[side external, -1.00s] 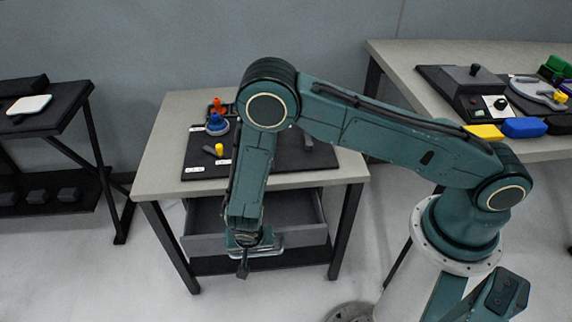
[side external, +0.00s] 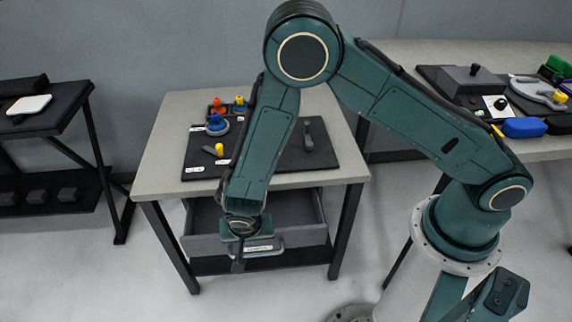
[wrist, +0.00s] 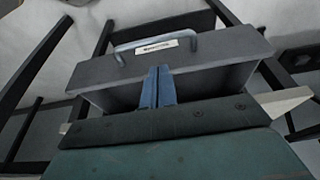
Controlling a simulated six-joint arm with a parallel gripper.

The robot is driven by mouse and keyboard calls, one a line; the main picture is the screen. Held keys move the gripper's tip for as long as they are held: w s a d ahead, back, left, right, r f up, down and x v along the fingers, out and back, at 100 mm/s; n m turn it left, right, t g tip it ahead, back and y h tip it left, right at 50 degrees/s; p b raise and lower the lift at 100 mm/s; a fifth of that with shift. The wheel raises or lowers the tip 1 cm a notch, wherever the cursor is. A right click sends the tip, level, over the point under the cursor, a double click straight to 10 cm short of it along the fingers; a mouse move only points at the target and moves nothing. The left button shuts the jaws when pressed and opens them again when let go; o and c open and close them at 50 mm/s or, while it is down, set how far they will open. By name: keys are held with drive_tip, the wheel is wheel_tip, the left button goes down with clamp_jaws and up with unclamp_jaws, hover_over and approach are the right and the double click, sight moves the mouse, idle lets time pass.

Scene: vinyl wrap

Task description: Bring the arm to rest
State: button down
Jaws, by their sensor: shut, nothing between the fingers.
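My gripper (side external: 238,264) hangs at the end of my teal arm, pointing down in front of the small table's drawer in the side view. In the wrist view its two bluish fingers (wrist: 158,86) are together with nothing between them. The open grey drawer (side external: 295,232) is pulled out under the tabletop. In the wrist view its front panel (wrist: 225,62) with a grey handle (wrist: 155,43) and white label lies just beyond the fingers. I cannot tell whether the fingers touch it.
The table (side external: 160,135) carries a black mat (side external: 285,165) with blue, orange and yellow-knobbed items, a yellow piece (side external: 219,149) and a dark tool (side external: 308,137). A dark bench (side external: 60,115) stands left. A side table (side external: 400,55) at right holds a blue case (side external: 524,127).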

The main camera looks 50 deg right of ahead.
drive_tip(key=shift+s+a+r, duration=0.1)
drive_tip(key=shift+s+r, duration=0.1)
drive_tip(key=shift+r, duration=0.45)
drive_tip(key=d+r+n+y, duration=0.1)
drive_tip(key=d+r, duration=0.2)
drive_tip(key=r, duration=0.5)
drive_tip(key=s+d+r+n, duration=0.1)
drive_tip(key=d+r, duration=0.3)
drive_tip(key=r, duration=0.3)
drive_tip(key=d+r+n+y, duration=0.1)
drive_tip(key=d+r, duration=0.2)
drive_tip(key=r, duration=0.5)
drive_tip(key=s+d+r+n+t, duration=0.1)
drive_tip(key=s+d+r+n, duration=0.1)
drive_tip(key=s, duration=0.4)
drive_tip(key=s+d+r+n+t, duration=0.1)
drive_tip(key=s+d+r+n, duration=0.1)
drive_tip(key=s+d+r, duration=0.2)
drive_tip(key=s+d+r+n+t, duration=0.1)
drive_tip(key=s+d+r, duration=0.2)
drive_tip(key=s+r, duration=0.4)
drive_tip(key=shift+s+d+n+y, duration=0.3)
drive_tip(key=shift+s+n, duration=0.1)
drive_tip(key=shift+s, duration=0.1)
